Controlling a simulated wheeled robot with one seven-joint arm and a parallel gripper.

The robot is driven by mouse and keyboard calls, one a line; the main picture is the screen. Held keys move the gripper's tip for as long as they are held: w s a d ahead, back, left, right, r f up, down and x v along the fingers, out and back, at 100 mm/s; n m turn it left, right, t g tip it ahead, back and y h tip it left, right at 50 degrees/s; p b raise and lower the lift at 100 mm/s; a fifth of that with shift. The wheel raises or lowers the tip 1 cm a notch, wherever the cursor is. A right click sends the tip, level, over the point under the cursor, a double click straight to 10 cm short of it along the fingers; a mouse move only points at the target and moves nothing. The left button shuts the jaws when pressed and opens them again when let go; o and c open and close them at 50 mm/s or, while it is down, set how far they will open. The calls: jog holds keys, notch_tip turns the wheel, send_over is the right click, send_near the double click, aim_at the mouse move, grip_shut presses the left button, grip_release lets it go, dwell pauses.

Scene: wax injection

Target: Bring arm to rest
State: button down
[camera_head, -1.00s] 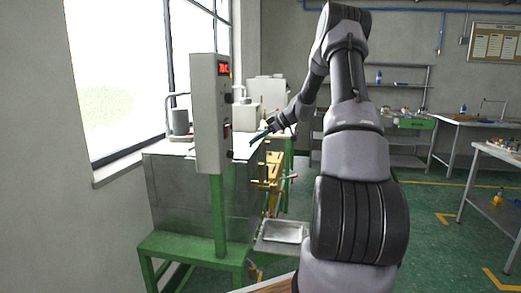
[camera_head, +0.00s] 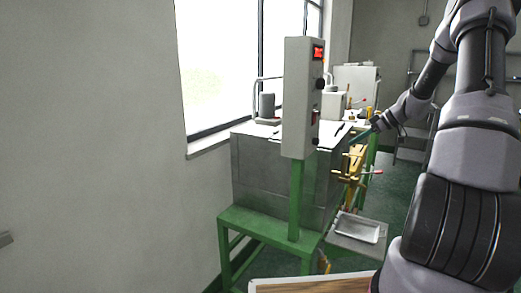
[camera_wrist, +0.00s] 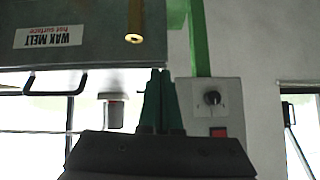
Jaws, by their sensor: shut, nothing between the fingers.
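My arm shows at the right side of the head view, raised and bent, reaching back towards the wax machine. My gripper (camera_head: 361,135) is beside the right end of the machine's tank, in the air near the brass nozzle fittings (camera_head: 355,165). In the wrist view my gripper's dark green fingers (camera_wrist: 161,75) are together, with nothing between them. That view is upside down: a metal tank side with a "WAX MELT hot surface" label (camera_wrist: 50,37) and a brass piece (camera_wrist: 135,22) show beyond the fingers. Whether the fingers touch anything is unclear.
The wax machine has a grey control box (camera_head: 300,120) with a red display and a green stand (camera_head: 265,230). A metal tray (camera_head: 358,229) sits low in front of the nozzles. A wooden-edged surface (camera_head: 310,285) is at the bottom edge. A shelf rack (camera_head: 412,150) stands behind my arm.

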jog(key=s+a+r+m+g+h, duration=0.1)
jog(key=s+a+r+m+h, duration=0.4)
jog(key=s+a+r, duration=0.95)
jog(key=s+a+r+m+t, duration=0.1)
jog(key=s+r+m, duration=0.2)
jog(key=s, duration=0.7)
jog(key=s+r+m+t+h, duration=0.1)
jog(key=s+r+m+t, duration=0.1)
jog(key=s+m, duration=0.4)
jog(key=s+r, duration=0.1)
jog(key=s, duration=0.3)
jog(key=shift+a+r+m, duration=0.2)
jog(key=shift+a+m, duration=0.1)
jog(key=shift+a, duration=0.05)
jog(key=shift+w, duration=0.1)
